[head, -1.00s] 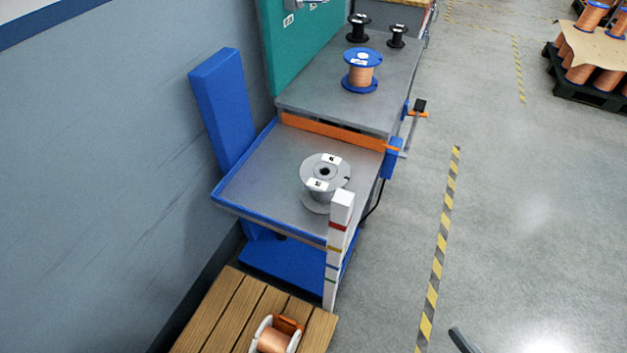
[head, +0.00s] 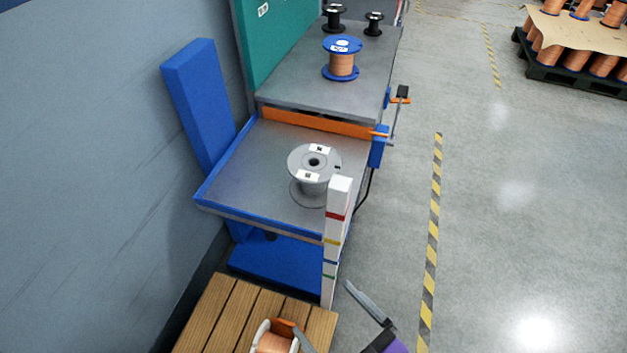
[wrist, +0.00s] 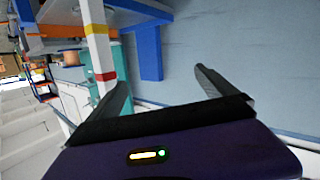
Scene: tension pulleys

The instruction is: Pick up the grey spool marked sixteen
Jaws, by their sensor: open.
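The grey spool (head: 315,168) stands upright on the grey tray table (head: 255,165) with blue edges in the head view. It is empty of wire, with white labels on its top flange; their marks are too small to read. A white post (head: 337,215) with coloured bands hides part of its lower right side. My gripper (head: 322,307) is at the bottom of the head view, low and in front of the table, well apart from the spool. In the wrist view my gripper (wrist: 161,79) is open with nothing between its fingers.
The banded post, also in the wrist view (wrist: 97,45), stands at the table's front corner. A copper spool (head: 274,343) sits on a wooden slatted surface (head: 225,315). Behind is a bench (head: 290,85) with a blue copper spool (head: 342,62) and two black spools.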

